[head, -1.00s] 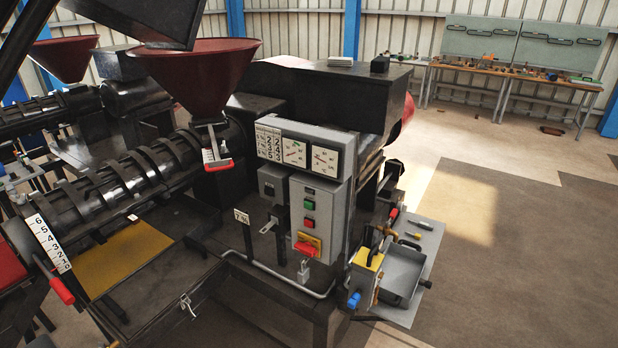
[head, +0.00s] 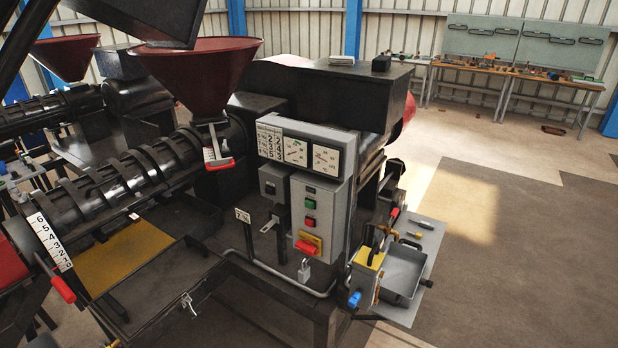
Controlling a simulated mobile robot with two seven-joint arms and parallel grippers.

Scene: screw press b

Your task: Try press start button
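The grey control box (head: 323,205) stands on the black frame of the press, in the middle of the head view. On its front are a green button (head: 310,204), a red button (head: 309,222) just below it, and a red switch handle (head: 306,247) on a yellow plate. Which button is the start button is not readable from its label. A padlock (head: 304,270) hangs below the handle. Neither of my grippers shows in the head view.
The press barrel (head: 125,180) and red hopper (head: 195,75) are on the left. A grey tray (head: 403,271) with a yellow-topped unit (head: 369,260) sticks out right of the box. Workbenches (head: 515,75) stand at the back right.

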